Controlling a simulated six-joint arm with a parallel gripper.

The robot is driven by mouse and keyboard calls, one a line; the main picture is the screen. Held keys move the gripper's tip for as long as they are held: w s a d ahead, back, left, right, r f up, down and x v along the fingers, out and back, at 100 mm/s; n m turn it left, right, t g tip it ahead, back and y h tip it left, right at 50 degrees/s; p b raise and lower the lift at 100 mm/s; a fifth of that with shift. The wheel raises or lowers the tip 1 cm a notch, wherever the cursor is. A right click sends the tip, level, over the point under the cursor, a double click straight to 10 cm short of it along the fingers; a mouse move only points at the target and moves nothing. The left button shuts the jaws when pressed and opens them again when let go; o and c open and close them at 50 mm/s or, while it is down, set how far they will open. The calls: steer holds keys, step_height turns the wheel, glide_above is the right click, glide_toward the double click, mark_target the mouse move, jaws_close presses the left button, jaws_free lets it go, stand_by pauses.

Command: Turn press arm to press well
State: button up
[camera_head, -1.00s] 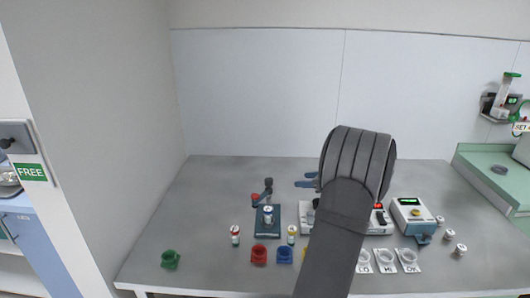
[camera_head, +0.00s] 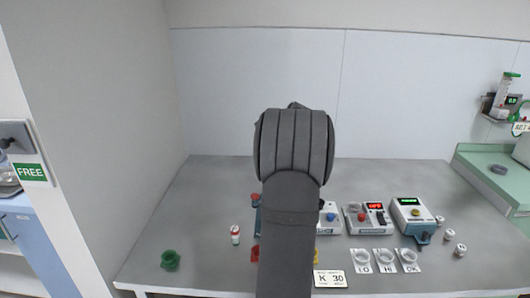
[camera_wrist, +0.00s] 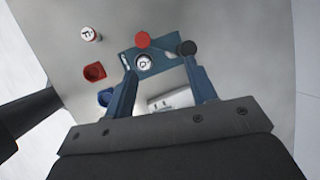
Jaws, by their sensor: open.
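The press has a teal base plate (camera_wrist: 168,62), a red round pad (camera_wrist: 142,40) and a black knob (camera_wrist: 187,47). A white-capped vial (camera_wrist: 144,63) stands on the plate, beside the red pad in the wrist view; what holds it underneath is hidden. My gripper (camera_wrist: 160,68) is open, its blue fingers reaching towards the plate, with the black knob just past the right fingertip. Nothing is between the fingers, and contact with the knob cannot be told. In the head view my arm hides most of the press; only the red pad (camera_head: 255,197) and a sliver of base show.
A vial (camera_wrist: 90,34), a red cup (camera_wrist: 94,72) and a blue cup (camera_wrist: 105,97) lie left of the press in the wrist view. A green cup (camera_head: 170,260), devices with displays (camera_head: 368,217) and labelled dishes (camera_head: 384,259) share the table. The back left is clear.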

steer(key=shift+w+a+r+n+t+h, duration=0.2)
steer(key=shift+a+r+h, duration=0.2)
steer(key=shift+r, duration=0.25)
steer(key=shift+w+a+r+n+t+h, duration=0.1)
steer(key=shift+a+r+n+h, duration=0.1)
steer(key=shift+a+r+h, duration=0.35)
steer(key=shift+w+a+r+n+t+h, duration=0.15)
steer(key=shift+r+n+h, duration=0.1)
steer(key=shift+r, duration=0.5)
steer(key=shift+c, duration=0.2)
